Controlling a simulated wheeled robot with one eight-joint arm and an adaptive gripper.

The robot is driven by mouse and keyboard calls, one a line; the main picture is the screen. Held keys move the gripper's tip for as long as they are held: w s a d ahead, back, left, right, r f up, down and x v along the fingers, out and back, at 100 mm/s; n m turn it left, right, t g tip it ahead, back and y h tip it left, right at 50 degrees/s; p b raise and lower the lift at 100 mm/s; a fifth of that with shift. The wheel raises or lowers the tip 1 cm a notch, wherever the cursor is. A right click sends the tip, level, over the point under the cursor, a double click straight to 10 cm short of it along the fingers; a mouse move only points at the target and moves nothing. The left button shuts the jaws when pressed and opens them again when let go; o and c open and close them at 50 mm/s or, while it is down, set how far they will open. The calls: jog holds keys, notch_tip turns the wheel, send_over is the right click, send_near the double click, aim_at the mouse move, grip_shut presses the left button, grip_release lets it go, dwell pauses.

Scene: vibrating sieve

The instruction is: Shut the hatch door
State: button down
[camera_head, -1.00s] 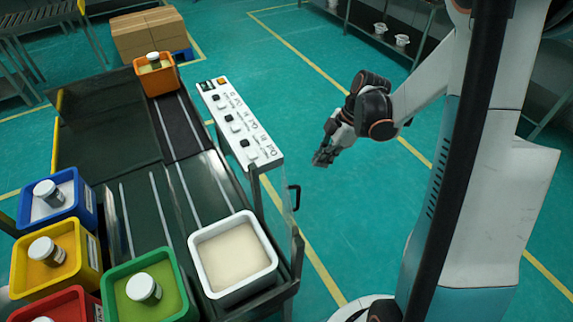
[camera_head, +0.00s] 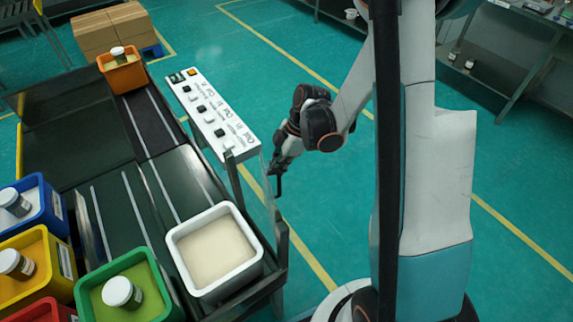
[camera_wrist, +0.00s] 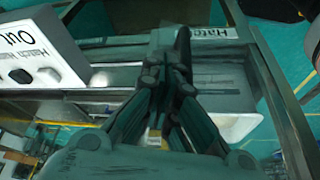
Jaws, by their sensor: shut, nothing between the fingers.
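The hatch door appears as a clear panel (camera_head: 267,200) at the right side of the machine, below the control panel. A thin black handle (camera_head: 279,184) stands out from its right face. How far the door stands open I cannot tell. My gripper (camera_head: 274,166) is beside the door, close to the handle's upper end; whether it touches is unclear. In the wrist view my gripper (camera_wrist: 180,70) shows its dark fingers together with nothing between them. They point at a grey frame bar carrying a label (camera_wrist: 212,33) that reads "Hatc…". The fingers partly cover the area behind.
The white control panel (camera_head: 212,112) with black switches lies just left of my gripper. A white bin of pale powder (camera_head: 215,250) sits on the machine's near end.

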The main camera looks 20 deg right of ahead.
jog(key=shift+a, duration=0.25)
jog(key=a+n, duration=0.2)
jog(key=a, duration=0.1)
jog(key=w+a+g, duration=0.1)
jog(key=a, duration=0.1)
jog(key=shift+a+n+b, duration=0.1)
jog(key=shift+n+b, duration=0.3)
jog(key=shift+w, duration=0.1)
